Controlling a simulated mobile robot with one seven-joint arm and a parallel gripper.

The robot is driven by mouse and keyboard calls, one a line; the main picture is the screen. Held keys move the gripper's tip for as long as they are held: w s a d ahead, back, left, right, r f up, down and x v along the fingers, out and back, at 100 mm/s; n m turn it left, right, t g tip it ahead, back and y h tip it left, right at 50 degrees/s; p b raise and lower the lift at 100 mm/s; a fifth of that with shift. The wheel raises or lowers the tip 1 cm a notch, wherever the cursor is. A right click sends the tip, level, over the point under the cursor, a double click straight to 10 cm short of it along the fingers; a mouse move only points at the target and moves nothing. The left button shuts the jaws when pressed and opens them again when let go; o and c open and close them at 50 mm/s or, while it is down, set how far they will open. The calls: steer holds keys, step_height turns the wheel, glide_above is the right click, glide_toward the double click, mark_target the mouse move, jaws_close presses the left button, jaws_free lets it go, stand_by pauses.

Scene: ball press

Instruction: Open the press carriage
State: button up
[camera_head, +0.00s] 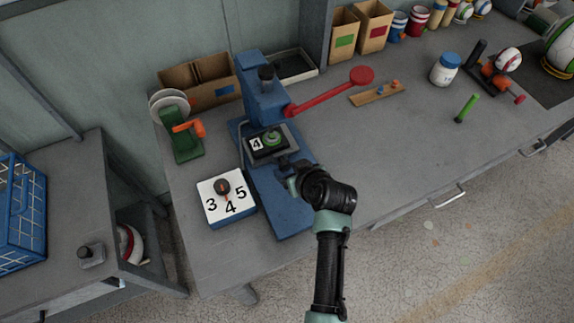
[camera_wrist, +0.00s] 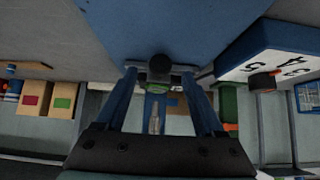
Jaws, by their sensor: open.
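The blue press (camera_head: 262,100) stands on the bench with its red lever (camera_head: 330,90) reaching right. Its carriage (camera_head: 258,152) is a dark tray marked 4 with a green round piece on it, under the press head. My gripper (camera_head: 291,178) is at the carriage's front right, above the blue base, partly hidden by my wrist. In the wrist view, which looks inverted, my two fingers (camera_wrist: 160,78) are apart, with a dark round knob (camera_wrist: 159,64) between or just beyond their tips. I cannot tell whether they touch it.
A white dial box (camera_head: 214,207) numbered 3, 4, 5 stands left of the press base. A green stand (camera_head: 185,146) with an orange handle is behind it. The bench right of the press is mostly clear.

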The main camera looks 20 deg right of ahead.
mark_target(286, 167)
steer(key=shift+x, duration=1.75)
jaws_close()
steer(key=shift+s, duration=0.1)
